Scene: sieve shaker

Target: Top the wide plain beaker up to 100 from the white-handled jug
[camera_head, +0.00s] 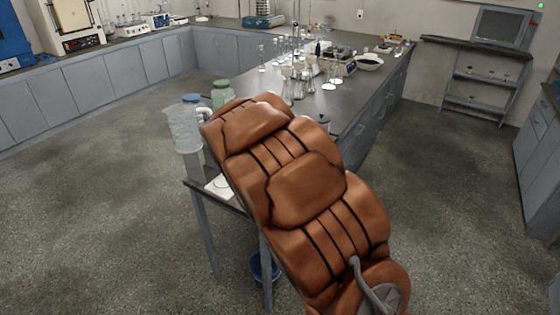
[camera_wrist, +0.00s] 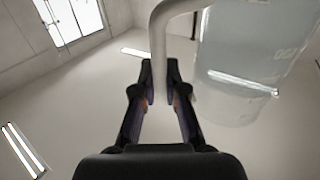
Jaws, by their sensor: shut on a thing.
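The clear jug (camera_head: 183,128) with a white handle (camera_head: 205,113) shows near the front left corner of the bench, and looks about upright. In the wrist view the jug's pale see-through body (camera_wrist: 245,75) is on the right, with faint markings. My gripper (camera_wrist: 159,76) is shut on the white handle (camera_wrist: 158,45), one finger on each side. In the head view my brown arm hides the gripper. I cannot make out the wide plain beaker for certain, nor the liquid level in the jug.
The dark bench (camera_head: 345,100) carries glass flasks (camera_head: 300,80) and a green-lidded jar (camera_head: 220,93) close behind the jug. A white flat item (camera_head: 222,186) lies near the front edge. A blue bucket (camera_head: 265,267) is below. The floor at left is clear.

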